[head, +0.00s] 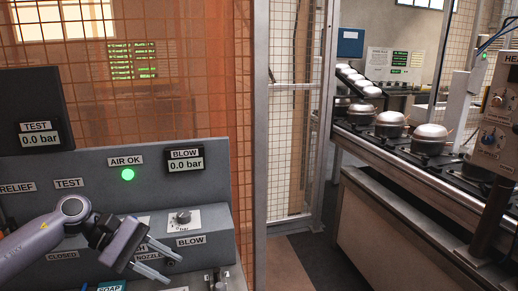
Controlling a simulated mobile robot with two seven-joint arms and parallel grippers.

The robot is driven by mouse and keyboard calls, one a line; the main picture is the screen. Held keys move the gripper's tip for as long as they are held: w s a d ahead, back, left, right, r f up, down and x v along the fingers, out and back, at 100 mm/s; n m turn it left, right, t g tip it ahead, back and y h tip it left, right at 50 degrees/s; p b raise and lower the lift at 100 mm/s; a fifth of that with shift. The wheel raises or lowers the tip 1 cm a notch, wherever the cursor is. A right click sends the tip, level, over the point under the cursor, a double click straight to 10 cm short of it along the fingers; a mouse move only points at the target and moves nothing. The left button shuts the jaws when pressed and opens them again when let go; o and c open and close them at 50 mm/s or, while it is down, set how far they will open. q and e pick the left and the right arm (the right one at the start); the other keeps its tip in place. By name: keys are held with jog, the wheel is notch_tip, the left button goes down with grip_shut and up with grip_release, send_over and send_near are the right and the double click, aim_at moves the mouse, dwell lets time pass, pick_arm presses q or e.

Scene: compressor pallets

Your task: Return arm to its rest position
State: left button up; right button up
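My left arm (38,243) comes in from the lower left in the head view. Its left gripper (174,270) is in front of the grey control panel (215,222), near the BLOW and NOZZLE labels. Its two metal fingers are spread apart with a gap between them, and I see nothing held there. Whether the fingers touch the panel is hard to tell. A dark knob (183,216) on a white plate is just above the gripper. My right arm and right gripper do not show.
The panel carries a TEST display (38,138) and a BLOW display (186,165), both reading 0.0 bar, and a lit green AIR OK lamp (128,175). A mesh fence (180,70) stands behind. A conveyor (400,160) with several metal compressors is at right. Floor (318,258) shows between.

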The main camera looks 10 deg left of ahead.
pick_arm(q)
jog(key=d+f+n+t+h, duration=0.25)
jog(key=d+n+t, duration=0.25)
jog(key=n, duration=0.7)
jog(key=d+f+n+t+h, duration=0.1)
jog(key=d+f+n+t, duration=0.35)
jog(key=n, duration=0.85)
jog(key=s+f+n+y, duration=0.6)
jog(key=f+n, duration=0.4)
jog(key=n, duration=0.6)
jog(key=s+f+n+g+y, duration=0.1)
jog(key=s+f+n+y, duration=0.5)
jog(key=n, duration=1)
jog(key=s+f, duration=0.3)
jog(key=f, duration=0.1)
jog(key=shift+a+n, duration=0.15)
jog(key=shift+n, duration=0.15)
jog(key=shift+s+a+g+y, duration=0.1)
jog(key=shift+s+g+y, duration=0.05)
jog(key=shift+g+y, duration=0.1)
